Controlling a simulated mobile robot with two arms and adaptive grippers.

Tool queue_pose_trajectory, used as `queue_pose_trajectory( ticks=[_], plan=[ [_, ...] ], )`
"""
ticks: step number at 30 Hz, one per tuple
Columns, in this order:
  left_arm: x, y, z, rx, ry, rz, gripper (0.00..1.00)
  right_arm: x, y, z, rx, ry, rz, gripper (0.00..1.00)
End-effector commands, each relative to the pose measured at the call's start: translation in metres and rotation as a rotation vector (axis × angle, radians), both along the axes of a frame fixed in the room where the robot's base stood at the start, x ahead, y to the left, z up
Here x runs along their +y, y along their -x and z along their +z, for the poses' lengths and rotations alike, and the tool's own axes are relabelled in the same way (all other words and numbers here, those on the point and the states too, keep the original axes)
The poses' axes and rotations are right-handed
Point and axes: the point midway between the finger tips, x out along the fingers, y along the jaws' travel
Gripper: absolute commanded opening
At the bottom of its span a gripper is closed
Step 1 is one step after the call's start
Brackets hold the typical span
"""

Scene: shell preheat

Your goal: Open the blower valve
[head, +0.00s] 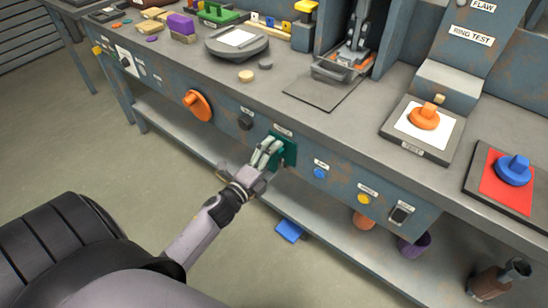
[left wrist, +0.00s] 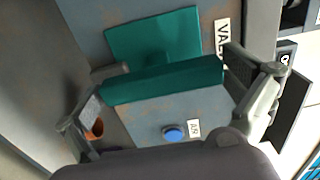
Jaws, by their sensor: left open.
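The blower valve shows as a teal plate (head: 290,151) on the bench's front panel, partly hidden behind my left gripper. In the left wrist view its teal handle bar (left wrist: 165,81) stands out from the square teal plate (left wrist: 150,36), and a partly cut-off label starting "VAL" is beside it. My left gripper (head: 268,153) is at the valve, open, with one finger on each side of the bar. I cannot tell whether either finger touches the bar. My right gripper is not in view.
The same panel holds an orange rotary handle (head: 198,105), a black knob (head: 245,122), a blue button (head: 320,173), a yellow button (head: 363,198) and a black switch (head: 401,214). A lower shelf (head: 185,138) runs beneath. A blue item (head: 289,231) lies below the valve.

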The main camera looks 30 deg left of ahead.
Motion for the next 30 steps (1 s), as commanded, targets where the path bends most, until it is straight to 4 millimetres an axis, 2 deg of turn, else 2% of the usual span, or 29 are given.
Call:
queue_pose_trajectory(
  ticks=[7,11,21,25,30],
  plan=[
    [0.001,0.009,-0.001,0.001,0.002,0.001,1.00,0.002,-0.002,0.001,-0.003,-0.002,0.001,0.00],
    [0.003,0.030,-0.001,0.004,0.003,0.002,1.00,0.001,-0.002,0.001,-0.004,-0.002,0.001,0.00],
    [0.008,0.099,-0.001,0.003,0.003,0.001,1.00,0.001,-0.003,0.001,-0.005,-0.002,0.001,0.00],
    [0.009,0.113,-0.001,0.001,0.001,0.000,1.00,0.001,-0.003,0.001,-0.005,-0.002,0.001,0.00],
    [0.010,0.120,0.000,0.000,0.000,0.000,1.00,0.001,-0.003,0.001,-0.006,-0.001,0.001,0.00]
  ],
)
